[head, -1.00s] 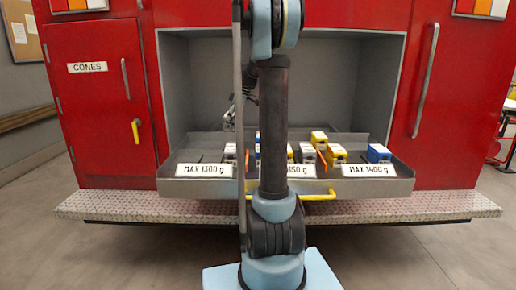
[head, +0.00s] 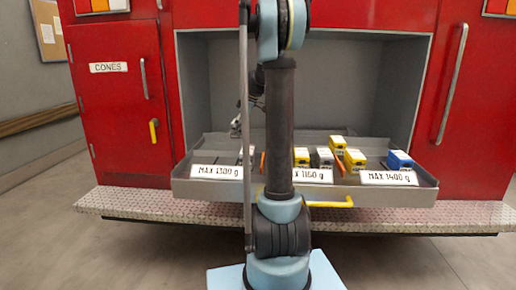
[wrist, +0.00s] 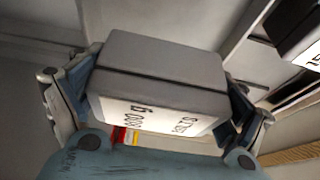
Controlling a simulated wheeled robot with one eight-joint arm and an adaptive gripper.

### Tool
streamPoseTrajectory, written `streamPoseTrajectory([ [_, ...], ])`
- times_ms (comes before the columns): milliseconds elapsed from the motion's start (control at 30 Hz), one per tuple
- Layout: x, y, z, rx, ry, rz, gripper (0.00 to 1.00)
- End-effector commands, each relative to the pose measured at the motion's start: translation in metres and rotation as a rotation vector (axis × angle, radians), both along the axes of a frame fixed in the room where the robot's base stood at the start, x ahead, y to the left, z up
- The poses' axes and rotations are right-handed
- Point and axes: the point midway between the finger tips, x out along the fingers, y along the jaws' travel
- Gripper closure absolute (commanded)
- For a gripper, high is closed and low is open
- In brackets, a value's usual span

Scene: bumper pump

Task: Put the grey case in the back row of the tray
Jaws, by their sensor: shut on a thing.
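In the wrist view, my gripper (wrist: 155,105) is shut on a grey case (wrist: 160,60), with one finger on each short side. The case has a dark seam and a white label with upside-down print that seems to read 800 g. In the head view, my gripper (head: 236,126) is mostly hidden behind my arm, above the left part of the grey tray (head: 305,200); the held case cannot be made out there. The tray has orange dividers and white labels: MAX 1300 g on the left, a partly hidden one in the middle, MAX 1400 g on the right.
Yellow cases (head: 354,160), a grey-and-white case (head: 325,157) and a blue case (head: 399,159) stand in the tray's middle and right parts. Another labelled case (wrist: 300,35) shows at the wrist view's upper right. Grey compartment walls (head: 370,90) enclose the tray's back.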

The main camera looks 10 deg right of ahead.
Motion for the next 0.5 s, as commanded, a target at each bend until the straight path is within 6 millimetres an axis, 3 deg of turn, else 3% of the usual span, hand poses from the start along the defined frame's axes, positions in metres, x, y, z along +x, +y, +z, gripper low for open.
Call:
streamPoseTrajectory([
  [133,0.000,0.000,-0.021,0.001,0.000,0.000,0.62],
  [500,0.000,0.000,-0.045,0.001,0.000,0.000,0.62],
])
